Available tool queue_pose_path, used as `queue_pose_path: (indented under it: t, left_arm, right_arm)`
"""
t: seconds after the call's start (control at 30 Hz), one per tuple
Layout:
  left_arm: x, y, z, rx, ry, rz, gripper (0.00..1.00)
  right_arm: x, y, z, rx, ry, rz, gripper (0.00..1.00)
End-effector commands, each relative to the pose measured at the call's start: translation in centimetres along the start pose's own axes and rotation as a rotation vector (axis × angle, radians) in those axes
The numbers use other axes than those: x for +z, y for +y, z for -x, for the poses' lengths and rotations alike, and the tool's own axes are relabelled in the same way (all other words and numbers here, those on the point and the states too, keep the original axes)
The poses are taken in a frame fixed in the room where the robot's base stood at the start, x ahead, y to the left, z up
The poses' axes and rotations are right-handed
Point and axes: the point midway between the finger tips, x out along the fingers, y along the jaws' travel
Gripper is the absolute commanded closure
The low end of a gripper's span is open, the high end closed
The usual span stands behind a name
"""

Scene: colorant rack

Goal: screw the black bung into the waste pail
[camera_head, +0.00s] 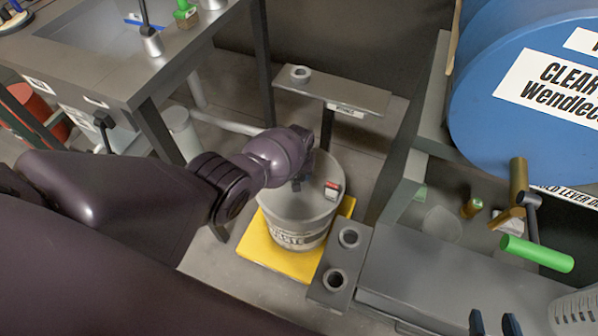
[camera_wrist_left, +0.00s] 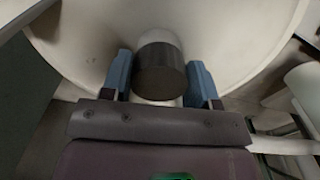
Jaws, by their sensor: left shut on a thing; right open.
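The white waste pail (camera_head: 300,238) stands on a yellow mat (camera_head: 258,248) in the middle of the head view. My left gripper (camera_head: 297,183) is over the pail's top, partly hidden by its own wrist. In the left wrist view my left gripper (camera_wrist_left: 162,85) is shut on the black bung (camera_wrist_left: 160,76), a dark short cylinder between the blue fingers. The pale pail (camera_wrist_left: 235,35) fills the background there. I cannot tell whether the bung touches the pail's opening. My right gripper (camera_head: 494,322) is open and empty at the bottom edge of the head view.
A red and white piece (camera_head: 332,190) is at the pail's right rim. A grey bracket with two round sockets (camera_head: 340,262) stands close right of the mat. A labelled stand (camera_head: 330,92) is behind the pail. A blue drum (camera_head: 530,140) and a green-handled lever (camera_head: 537,253) are at right.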

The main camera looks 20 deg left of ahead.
Motion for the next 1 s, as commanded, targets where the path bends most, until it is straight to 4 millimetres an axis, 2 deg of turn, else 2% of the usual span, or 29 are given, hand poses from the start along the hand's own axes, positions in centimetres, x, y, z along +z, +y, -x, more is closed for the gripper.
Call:
queue_pose_path:
  t: [0.5,0.87,0.9,1.0]
  left_arm:
    - [-0.01,-0.33,-0.07,-0.001,0.000,-0.536,0.71]
    - [-0.01,-0.33,-0.05,0.000,0.001,-0.600,0.70]
    - [-0.01,-0.33,-0.05,0.000,0.001,-0.600,0.39]
    - [-0.01,-0.32,-0.05,0.000,0.001,-0.599,0.24]
  right_arm:
    - [0.31,-0.09,-0.05,-0.002,-0.006,0.000,0.57]
    - [0.33,-0.09,-0.05,-0.002,-0.006,0.000,0.57]
    - [0.33,-0.09,-0.05,-0.002,-0.006,0.000,0.57]
    - [0.33,-0.09,-0.05,-0.002,-0.006,0.000,0.57]
